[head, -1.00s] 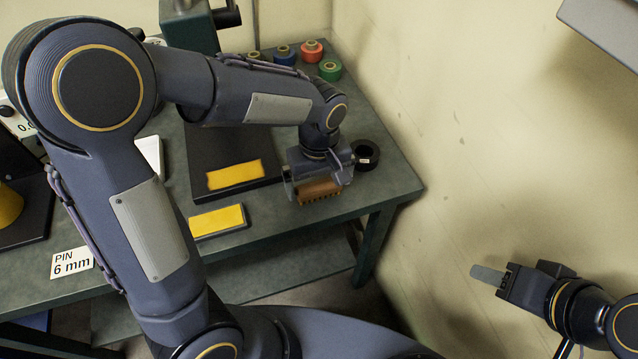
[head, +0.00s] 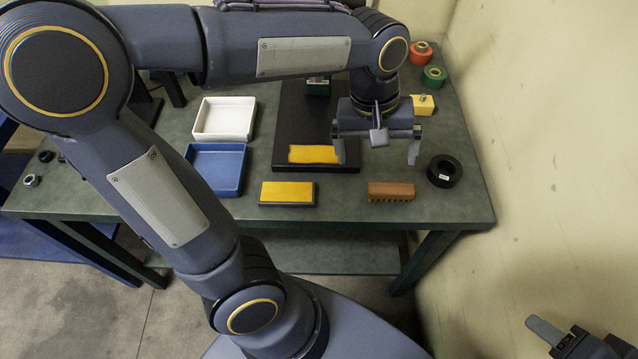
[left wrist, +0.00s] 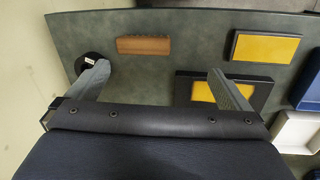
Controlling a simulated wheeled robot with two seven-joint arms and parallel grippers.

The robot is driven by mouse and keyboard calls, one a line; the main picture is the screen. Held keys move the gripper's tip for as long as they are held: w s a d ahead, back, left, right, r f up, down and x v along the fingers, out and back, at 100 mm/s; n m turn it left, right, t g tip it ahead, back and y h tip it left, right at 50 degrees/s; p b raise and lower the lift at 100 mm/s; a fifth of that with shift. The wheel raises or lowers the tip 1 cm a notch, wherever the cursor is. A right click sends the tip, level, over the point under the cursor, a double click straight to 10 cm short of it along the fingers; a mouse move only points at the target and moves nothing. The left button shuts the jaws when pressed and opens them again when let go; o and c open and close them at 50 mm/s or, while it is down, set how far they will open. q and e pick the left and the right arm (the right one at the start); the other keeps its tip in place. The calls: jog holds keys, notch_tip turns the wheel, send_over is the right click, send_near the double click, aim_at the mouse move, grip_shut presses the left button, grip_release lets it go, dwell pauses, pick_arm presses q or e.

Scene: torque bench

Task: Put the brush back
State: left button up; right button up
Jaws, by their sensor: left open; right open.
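The brush (head: 391,191) has a brown wooden block and short bristles. It lies on the bench top near the front edge, between the yellow-topped block and a black tape roll. It also shows in the left wrist view (left wrist: 144,45), apart from the fingers. My left gripper (head: 377,152) is open and empty, above and behind the brush; its spread fingers also show in the left wrist view (left wrist: 160,85). My right gripper (head: 560,338) is at the lower right, away from the bench, and partly cut off by the frame edge.
A yellow-topped block (head: 287,193) lies left of the brush. A black base with a yellow patch (head: 315,154) is behind it. A black tape roll (head: 444,171) sits to the right. A blue tray (head: 217,168) and a white tray (head: 224,119) stand left. The wall bounds the right.

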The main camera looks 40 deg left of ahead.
pick_arm(q)
jog(key=s+a+f+m+t+h, duration=0.2)
jog(key=s+a+m+t, duration=0.2)
jog(key=s, duration=0.8)
jog(key=shift+s+a+t, duration=0.3)
jog(key=shift+a+t, duration=0.2)
jog(key=shift+a, duration=0.1)
notch_tip(320, 180, up, 5)
jog(key=p, duration=0.4)
jog(key=shift+p, duration=0.4)
